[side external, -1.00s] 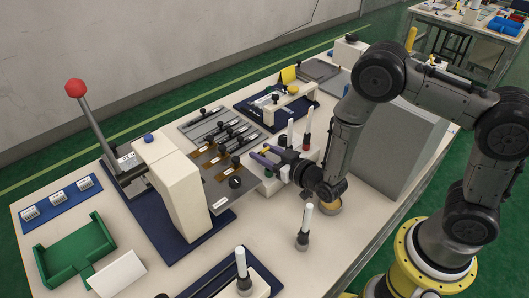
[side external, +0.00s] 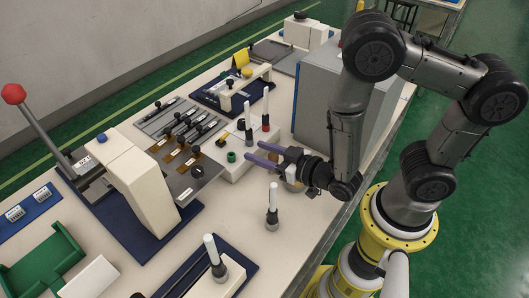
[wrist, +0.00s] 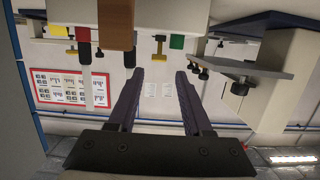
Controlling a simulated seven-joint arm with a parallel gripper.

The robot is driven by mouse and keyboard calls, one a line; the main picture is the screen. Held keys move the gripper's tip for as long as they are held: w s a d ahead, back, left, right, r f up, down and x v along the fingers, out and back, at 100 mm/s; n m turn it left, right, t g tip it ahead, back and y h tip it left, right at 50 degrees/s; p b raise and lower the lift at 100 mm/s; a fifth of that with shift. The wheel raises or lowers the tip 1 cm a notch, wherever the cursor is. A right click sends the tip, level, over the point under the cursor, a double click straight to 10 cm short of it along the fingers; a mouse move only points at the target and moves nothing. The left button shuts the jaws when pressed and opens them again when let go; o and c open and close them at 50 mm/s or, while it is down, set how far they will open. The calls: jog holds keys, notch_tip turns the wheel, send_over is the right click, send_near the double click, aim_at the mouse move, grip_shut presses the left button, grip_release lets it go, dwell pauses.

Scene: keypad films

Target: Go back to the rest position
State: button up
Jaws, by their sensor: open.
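My gripper (side external: 262,155) has two purple fingers, spread apart with nothing between them. In the side view it is held roughly level, its fingers pointing left toward the press. It is at the right front side of a white block (side external: 226,168); I cannot tell the exact gap. The wrist view shows the same open fingers (wrist: 169,72) with an empty space between the tips. My arm is bent, with its elbow high at the upper right.
The press (side external: 145,185) with a red-balled lever (side external: 13,93) is at left. White-handled tools stand on the block, and another white-handled tool (side external: 272,205) stands nearer. A large grey box (side external: 315,105) stands behind my forearm. A green tray (side external: 40,262) lies at lower left.

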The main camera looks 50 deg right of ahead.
jog(key=shift+s+r, duration=0.15)
jog(key=shift+s, duration=0.45)
jog(key=shift+d, duration=0.1)
jog(key=w+d+r+m, duration=0.2)
jog(key=d+r, duration=0.1)
jog(key=r, duration=1)
jog(key=w+d+r+m, duration=0.1)
jog(key=w+d+r, duration=0.15)
jog(key=r, duration=0.95)
jog(key=s+f+n+g, duration=0.1)
jog(key=s+f+g, duration=0.2)
jog(key=s, duration=0.7)
jog(key=s+f+n+g, duration=0.2)
jog(key=s+f+g, duration=0.2)
jog(key=s+g, duration=0.3)
jog(key=s+d, duration=0.1)
jog(key=s, duration=0.2)
jog(key=shift+s, duration=0.4)
